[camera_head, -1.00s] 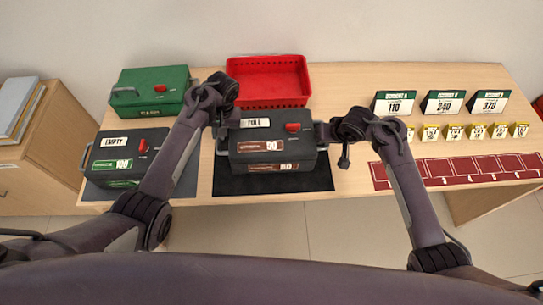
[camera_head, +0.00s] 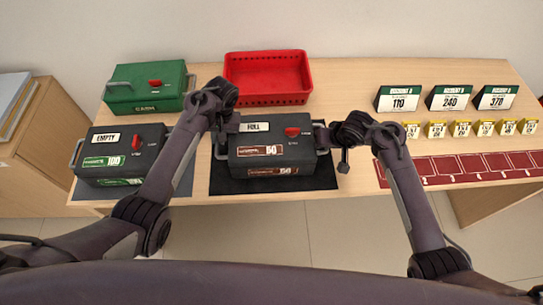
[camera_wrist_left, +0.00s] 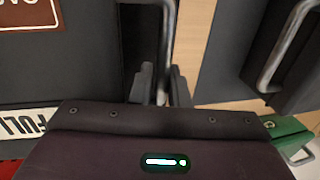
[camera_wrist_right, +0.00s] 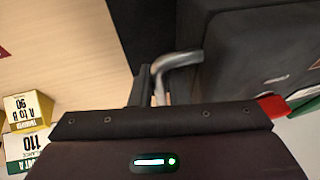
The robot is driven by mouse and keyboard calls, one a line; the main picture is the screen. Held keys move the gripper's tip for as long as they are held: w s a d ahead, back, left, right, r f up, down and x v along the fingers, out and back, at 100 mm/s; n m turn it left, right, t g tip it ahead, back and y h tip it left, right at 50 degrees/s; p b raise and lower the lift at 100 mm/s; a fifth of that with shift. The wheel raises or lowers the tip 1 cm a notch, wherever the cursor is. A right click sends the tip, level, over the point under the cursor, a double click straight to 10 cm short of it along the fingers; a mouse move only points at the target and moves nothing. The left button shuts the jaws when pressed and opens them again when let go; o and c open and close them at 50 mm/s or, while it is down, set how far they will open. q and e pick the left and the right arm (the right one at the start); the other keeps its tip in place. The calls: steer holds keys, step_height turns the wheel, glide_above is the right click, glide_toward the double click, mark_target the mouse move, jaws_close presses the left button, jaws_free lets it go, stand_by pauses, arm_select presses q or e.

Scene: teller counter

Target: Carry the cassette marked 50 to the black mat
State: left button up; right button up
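The dark grey cassette marked 50 (camera_head: 303,153), with a FULL label and a red latch, is level over the black mat (camera_head: 225,184). I cannot tell whether its underside touches the mat. My left gripper (camera_head: 222,139) is shut on its left handle, which shows between the fingers in the left wrist view (camera_wrist_left: 163,75). My right gripper (camera_head: 327,138) is shut on its right handle, which also shows in the right wrist view (camera_wrist_right: 178,60). The cassette hides the middle of the mat.
A second dark cassette (camera_head: 150,155), marked EMPTY and 100, stands at the left on a grey mat (camera_head: 183,185). A green box (camera_head: 130,85) and red basket (camera_head: 268,96) stand behind. Cards (camera_head: 448,97), yellow tags (camera_head: 461,129) and a red strip (camera_head: 440,180) occupy the right.

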arm_select(q)
steer(key=o, duration=0.3)
steer(key=shift+r, duration=0.1)
arm_select(e)
steer(key=o, duration=0.3)
steer(key=shift+r, duration=0.15)
arm_select(q)
steer(key=shift+r, duration=0.1)
steer(key=shift+v, duration=3.85)
arm_select(e)
steer(key=shift+v, duration=3.7)
arm_select(q)
steer(key=shift+r, duration=0.1)
